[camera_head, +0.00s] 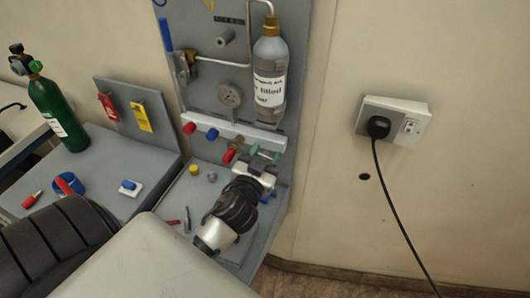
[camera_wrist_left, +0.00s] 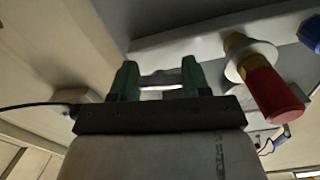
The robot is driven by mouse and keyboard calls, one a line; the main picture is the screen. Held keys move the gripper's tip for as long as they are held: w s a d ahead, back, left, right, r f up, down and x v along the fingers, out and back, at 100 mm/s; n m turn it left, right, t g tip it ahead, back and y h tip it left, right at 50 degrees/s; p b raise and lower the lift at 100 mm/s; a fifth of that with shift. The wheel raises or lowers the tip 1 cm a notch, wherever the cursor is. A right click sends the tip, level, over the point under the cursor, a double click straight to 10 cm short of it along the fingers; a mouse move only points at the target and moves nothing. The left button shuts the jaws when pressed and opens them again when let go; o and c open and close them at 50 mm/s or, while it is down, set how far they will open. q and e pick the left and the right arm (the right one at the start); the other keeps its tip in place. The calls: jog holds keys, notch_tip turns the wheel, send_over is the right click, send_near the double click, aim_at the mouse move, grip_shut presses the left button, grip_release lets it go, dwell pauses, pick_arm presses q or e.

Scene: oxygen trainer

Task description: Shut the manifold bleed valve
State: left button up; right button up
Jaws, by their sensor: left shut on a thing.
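My left gripper (camera_head: 265,154) has green fingertips at the right end of the white manifold bar (camera_head: 235,134) on the grey panel. In the left wrist view the gripper (camera_wrist_left: 159,80) is shut on a pale grey handle (camera_wrist_left: 160,79) between its fingertips. This looks like the manifold bleed valve's handle; its body is mostly hidden, and I cannot tell how far it is turned. A red knob with a brass collar (camera_head: 229,156) is just left of the gripper; it also shows in the left wrist view (camera_wrist_left: 273,95). My right gripper is not in view.
A blue knob (camera_head: 212,134) and another red knob (camera_head: 189,128) are farther left on the bar. A labelled grey bottle (camera_head: 270,75) and a gauge (camera_head: 229,95) are above. A green cylinder (camera_head: 57,115) stands at left. A plugged-in wall socket (camera_head: 393,120) is at right.

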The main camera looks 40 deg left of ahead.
pick_arm(q)
jog(key=m+p, duration=0.1)
jog(key=m, duration=0.3)
jog(key=shift+r+m, duration=0.1)
jog(key=shift+m, duration=0.3)
jog(key=m+p, duration=0.1)
jog(key=m, duration=0.2)
jog(key=shift+m, duration=0.3)
jog(key=m+p, duration=0.1)
jog(key=m, duration=0.2)
jog(key=shift+m, duration=0.3)
jog(key=shift+m+p, duration=0.55)
jog(key=shift+m, duration=1.35)
jog(key=o, duration=0.9)
